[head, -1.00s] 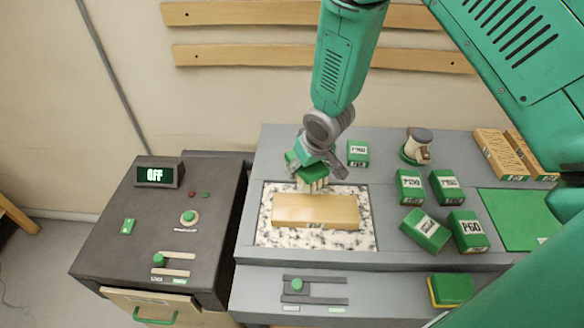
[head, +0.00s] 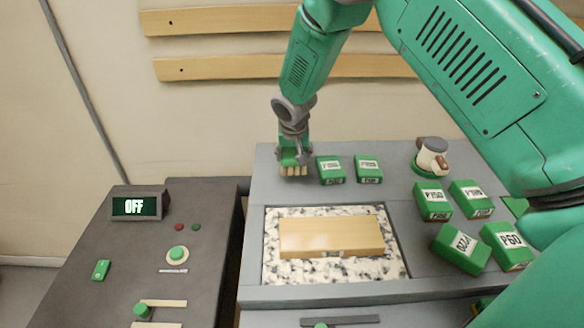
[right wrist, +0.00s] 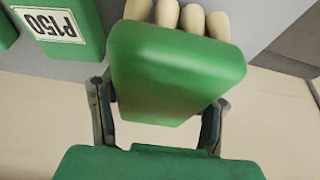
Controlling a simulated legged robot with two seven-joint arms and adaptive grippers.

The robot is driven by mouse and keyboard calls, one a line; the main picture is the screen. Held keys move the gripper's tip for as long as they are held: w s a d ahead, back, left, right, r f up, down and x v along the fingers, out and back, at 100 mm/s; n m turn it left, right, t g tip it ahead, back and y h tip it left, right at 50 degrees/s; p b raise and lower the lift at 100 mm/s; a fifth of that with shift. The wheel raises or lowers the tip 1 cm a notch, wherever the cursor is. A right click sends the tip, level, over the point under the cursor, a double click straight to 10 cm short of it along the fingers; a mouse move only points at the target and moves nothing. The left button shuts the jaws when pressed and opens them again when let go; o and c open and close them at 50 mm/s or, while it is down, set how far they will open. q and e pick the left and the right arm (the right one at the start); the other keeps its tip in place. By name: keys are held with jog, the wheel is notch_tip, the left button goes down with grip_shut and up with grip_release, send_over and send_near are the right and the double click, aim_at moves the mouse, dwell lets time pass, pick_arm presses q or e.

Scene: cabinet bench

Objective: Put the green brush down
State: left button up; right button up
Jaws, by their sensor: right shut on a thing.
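The green brush (head: 291,168) has a green block top and pale rounded bristle tufts. It is at the back left of the grey bench, left of the P150 block. My right gripper (head: 292,152) points down and is shut on the brush from above. In the right wrist view the green brush (right wrist: 178,68) sits between the two fingers of the right gripper (right wrist: 157,118), its tufts pointing away. The tufts look at or very near the bench top; I cannot tell if they touch. My left gripper is not in view.
Two green blocks, one marked P150 (head: 331,170), stand just right of the brush. A wooden board (head: 332,237) lies on a speckled pad (head: 285,272) in front. Several green grit blocks and a small sander (head: 431,157) are at right. A dark control box (head: 205,240) reads OFF.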

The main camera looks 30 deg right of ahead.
aim_at(289, 153)
jog(key=shift+a+f, duration=0.9)
jog(key=shift+f, duration=0.3)
jog(key=shift+a+f, duration=0.15)
jog(key=shift+f, duration=0.25)
jog(key=shift+d+f, duration=0.1)
jog(key=shift+d, duration=0.35)
jog(key=o, duration=0.8)
jog(key=shift+d+f, duration=0.15)
jog(key=shift+d, duration=0.05)
jog(key=o, duration=0.3)
jog(key=shift+d, duration=0.2)
jog(key=shift+a, duration=0.5)
jog(key=shift+a+r, duration=0.15)
jog(key=shift+r, duration=0.15)
jog(key=v, duration=1.1)
jog(key=shift+s+a+r, duration=0.1)
jog(key=shift+s+r, duration=0.05)
jog(key=shift+r, duration=0.2)
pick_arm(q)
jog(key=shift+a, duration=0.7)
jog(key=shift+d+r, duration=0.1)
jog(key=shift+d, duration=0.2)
pick_arm(e)
jog(key=shift+d, duration=0.35)
